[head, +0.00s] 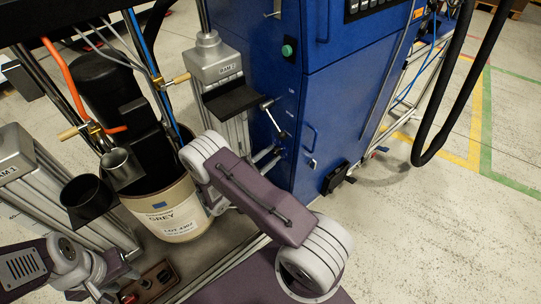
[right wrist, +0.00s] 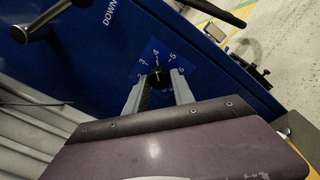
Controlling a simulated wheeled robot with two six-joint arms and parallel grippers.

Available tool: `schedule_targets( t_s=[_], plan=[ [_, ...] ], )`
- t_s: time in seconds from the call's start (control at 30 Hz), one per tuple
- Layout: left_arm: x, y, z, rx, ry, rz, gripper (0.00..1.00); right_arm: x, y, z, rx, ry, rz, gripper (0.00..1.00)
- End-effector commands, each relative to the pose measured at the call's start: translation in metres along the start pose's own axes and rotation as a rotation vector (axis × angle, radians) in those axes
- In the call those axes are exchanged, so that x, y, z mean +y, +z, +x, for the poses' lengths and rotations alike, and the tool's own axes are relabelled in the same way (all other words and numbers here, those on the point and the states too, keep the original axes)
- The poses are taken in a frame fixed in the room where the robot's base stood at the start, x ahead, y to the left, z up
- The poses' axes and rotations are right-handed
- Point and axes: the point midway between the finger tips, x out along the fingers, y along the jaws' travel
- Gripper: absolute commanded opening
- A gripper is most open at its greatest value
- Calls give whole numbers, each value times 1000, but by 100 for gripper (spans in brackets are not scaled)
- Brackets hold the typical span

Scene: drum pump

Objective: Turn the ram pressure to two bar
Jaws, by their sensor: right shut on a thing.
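The ram pressure knob (right wrist: 158,80) is small and black, on a blue dial plate (right wrist: 152,52) with white numbers around it. My right gripper (right wrist: 159,84) is shut on the knob, with one pale finger on each side. In the head view my right gripper (head: 272,156) reaches the blue cabinet's side below the lever; the knob is too small to make out there. I cannot tell which number the knob points to. My left arm shows at the lower left of the head view, but its gripper's jaws are not clear.
A lever (head: 271,112) sticks out above the dial, beside a "DOWN" label (right wrist: 110,12). The blue cabinet (head: 335,100) stands behind. A black hose (head: 455,95) hangs at the right.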

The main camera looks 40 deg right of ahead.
Motion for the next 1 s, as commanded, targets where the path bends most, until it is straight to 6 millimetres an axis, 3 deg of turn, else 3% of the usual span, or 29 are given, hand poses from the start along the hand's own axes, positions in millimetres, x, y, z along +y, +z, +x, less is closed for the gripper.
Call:
schedule_targets(
  t_s=[0.27, 1.0],
  plan=[
    [0, -1, -14, 0, 0, 0, 37, 2, 3, 0, 14, -13, -169, 0],
    [1, -4, -44, 0, 0, 0, 37, 3, 2, 0, 70, -69, -864, 0]
  ],
)
